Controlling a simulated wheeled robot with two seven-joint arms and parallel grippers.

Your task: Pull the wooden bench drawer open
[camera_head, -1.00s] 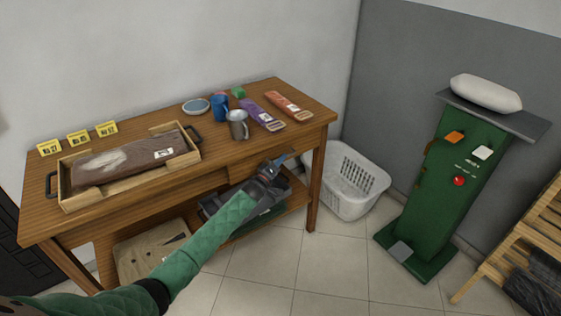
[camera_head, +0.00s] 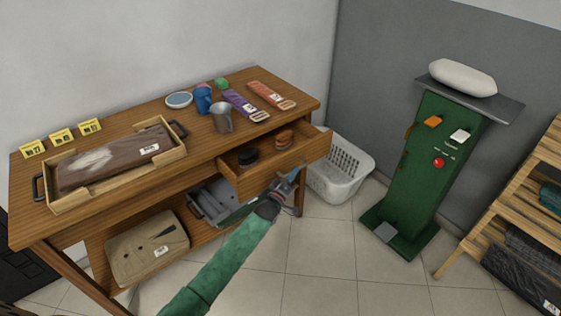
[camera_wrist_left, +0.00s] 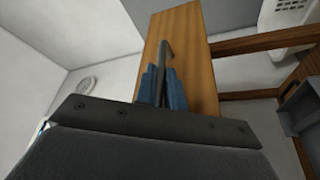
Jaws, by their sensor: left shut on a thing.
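The wooden bench (camera_head: 50,226) stands against the wall. Its drawer (camera_head: 318,149) is pulled out at the right end, and a black item (camera_head: 248,157) and brown round items (camera_head: 284,138) show inside. My left gripper (camera_head: 291,178) is at the drawer front. In the left wrist view its blue fingertips (camera_wrist_left: 162,88) are shut on a dark bar handle (camera_wrist_left: 165,55) on the wooden drawer front (camera_wrist_left: 192,45). In the head view the gripper hides most of the handle. My right gripper is not in view.
On the bench top are a wooden tray (camera_head: 180,152) with a bagged brown garment, yellow number tags (camera_head: 60,137), a metal mug (camera_head: 221,118) and a blue cup (camera_head: 203,98). A white basket (camera_head: 345,172) stands right of the bench, close to the drawer. Floor in front is clear.

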